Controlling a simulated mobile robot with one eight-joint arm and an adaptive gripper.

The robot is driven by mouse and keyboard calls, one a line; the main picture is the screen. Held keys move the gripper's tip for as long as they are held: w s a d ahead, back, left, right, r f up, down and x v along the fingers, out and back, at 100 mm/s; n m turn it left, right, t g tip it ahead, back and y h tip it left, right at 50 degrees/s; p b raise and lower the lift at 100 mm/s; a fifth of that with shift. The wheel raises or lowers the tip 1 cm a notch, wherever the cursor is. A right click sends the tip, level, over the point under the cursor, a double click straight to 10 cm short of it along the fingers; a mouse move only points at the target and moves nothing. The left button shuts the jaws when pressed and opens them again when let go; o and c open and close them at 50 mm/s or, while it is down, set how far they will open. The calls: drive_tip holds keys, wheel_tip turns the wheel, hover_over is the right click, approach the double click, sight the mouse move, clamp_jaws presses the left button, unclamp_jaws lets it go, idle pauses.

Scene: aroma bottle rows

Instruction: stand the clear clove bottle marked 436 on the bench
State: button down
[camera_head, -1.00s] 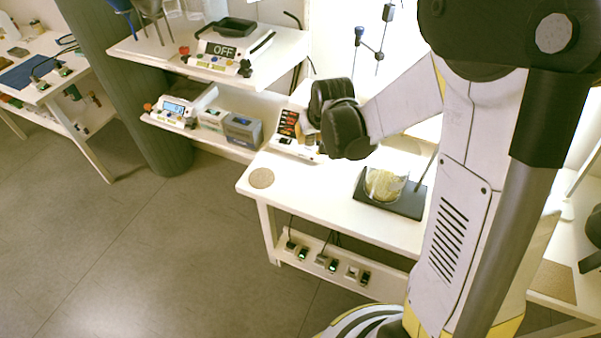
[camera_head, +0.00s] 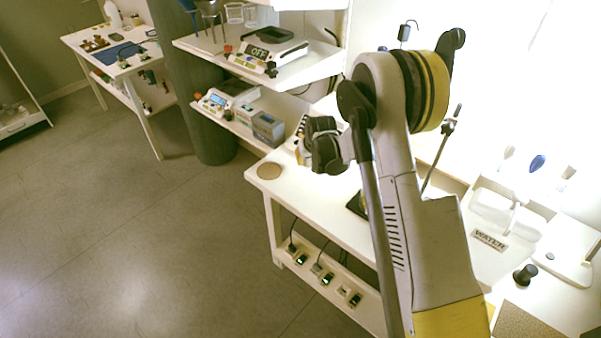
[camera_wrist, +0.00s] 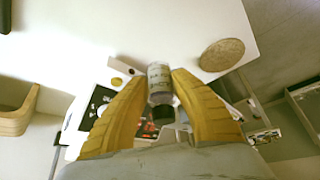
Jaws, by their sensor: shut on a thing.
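My gripper (camera_wrist: 160,76) has its two yellow fingers closed on the sides of a small clear bottle (camera_wrist: 159,84). The bottle has a pale label with dark print, too small and blurred to read for certain. Its black cap (camera_wrist: 163,114) points to the bottom of the wrist picture. The white bench (camera_head: 300,190) shows in the head view, with a round cork disc (camera_head: 270,171) at its left corner; the disc also shows in the wrist view (camera_wrist: 221,54), right of the bottle. In the head view my dark wrist hangs over the bench's back-left part and mostly hides the fingers and bottle.
A dark-based stand (camera_head: 355,205) on the bench is mostly hidden behind my arm. Shelves with a scale (camera_head: 268,50) and boxes (camera_head: 267,128) stand behind left. The bench around the cork disc is clear.

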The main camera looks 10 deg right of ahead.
sight(299, 171)
drive_tip(key=shift+w+a+f+b, duration=0.35)
drive_tip(key=shift+w+a+f, duration=0.6)
drive_tip(key=shift+w, duration=0.25)
drive_tip(key=shift+f+b, duration=0.85)
drive_tip(key=shift+f, duration=1.05)
drive_tip(key=shift+f, duration=0.2)
drive_tip(key=c, duration=1.2)
unclamp_jaws()
drive_tip(key=shift+o, duration=0.2)
